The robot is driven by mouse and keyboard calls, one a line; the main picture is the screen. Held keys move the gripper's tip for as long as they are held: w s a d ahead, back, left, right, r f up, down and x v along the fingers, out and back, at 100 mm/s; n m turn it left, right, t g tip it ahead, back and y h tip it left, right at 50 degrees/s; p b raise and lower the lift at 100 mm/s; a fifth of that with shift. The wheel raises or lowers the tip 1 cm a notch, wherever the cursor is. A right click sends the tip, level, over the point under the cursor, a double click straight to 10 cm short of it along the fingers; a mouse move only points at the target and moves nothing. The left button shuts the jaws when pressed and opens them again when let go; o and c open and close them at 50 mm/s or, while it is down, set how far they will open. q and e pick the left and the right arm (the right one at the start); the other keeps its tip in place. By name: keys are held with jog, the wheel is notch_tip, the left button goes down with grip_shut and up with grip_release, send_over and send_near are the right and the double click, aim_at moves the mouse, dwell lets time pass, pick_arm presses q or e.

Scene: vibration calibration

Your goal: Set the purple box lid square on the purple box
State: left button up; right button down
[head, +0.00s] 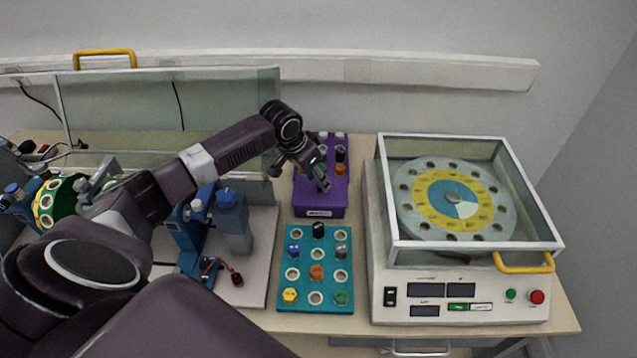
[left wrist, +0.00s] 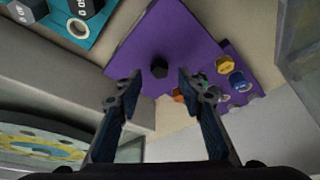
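The purple box (head: 338,153) stands upright behind the teal rack in the head view, with several coloured bolts showing in its rear part. The purple lid (left wrist: 175,35) shows in the left wrist view as a flat plate with a dark knob (left wrist: 159,67). It covers the front part of the box and leaves the bolts uncovered; I cannot tell how it rests. My left gripper (head: 323,184) is over the front part of the box. In the left wrist view its fingers (left wrist: 159,74) are open and apart, with the knob in line between them. My right gripper is out of view.
A teal rack (head: 317,264) with bolts stands in front of the box. A calibration machine (head: 459,313) with a clear cover stands close to its right. A blue device (head: 232,222) is on the left. The wall is behind.

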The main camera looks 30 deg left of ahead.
pick_arm(q)
jog(key=d+b+v, duration=0.1)
jog(key=v, duration=0.9)
jog(key=shift+s+a, duration=0.15)
jog(key=shift+a, duration=0.35)
jog(key=shift+s+d+f, duration=0.1)
